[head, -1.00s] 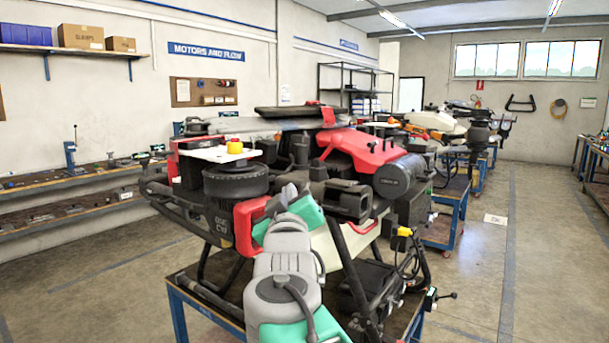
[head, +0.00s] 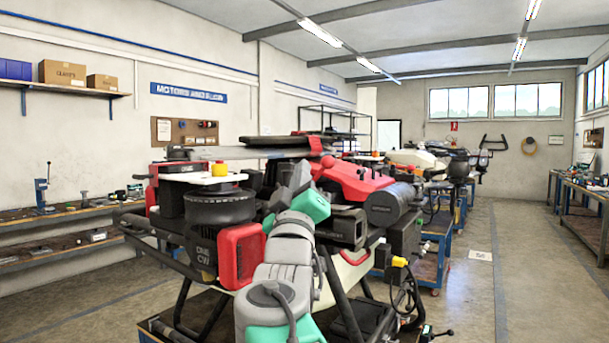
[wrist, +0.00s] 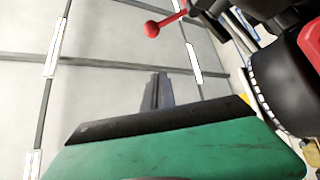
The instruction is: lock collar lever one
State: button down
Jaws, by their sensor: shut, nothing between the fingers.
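The drone (head: 370,180) stands on a blue-framed stand, with a black motor (head: 215,208) on its near arm, which carries a label reading ONE CW. In the wrist view a red lever with a ball knob (wrist: 152,29) sticks out from the top right; I take it for collar lever one, and its collar is not clear. In the head view I cannot pick this lever out. My gripper (head: 300,172) is shut and empty, raised in front of the drone. In the wrist view its narrow fingers (wrist: 158,90) sit below the ball knob, apart from it.
A red block (head: 241,255) lies just left of my arm. A red shell (head: 358,178) and black cylinder (head: 385,208) sit to the right of my gripper. A dark ticked motor part (wrist: 275,80) crowds the wrist view's right side. The floor aisle (head: 485,290) at right is clear.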

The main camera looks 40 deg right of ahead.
aim_at(321, 171)
jog(key=w+d+r+p, duration=0.1)
jog(key=w+d+p, duration=0.1)
jog(key=d, duration=0.5)
jog(key=shift+w+d+r, duration=0.15)
jog(key=shift+w+r, duration=0.1)
jog(key=shift+w, duration=0.6)
jog(key=shift+f, duration=0.1)
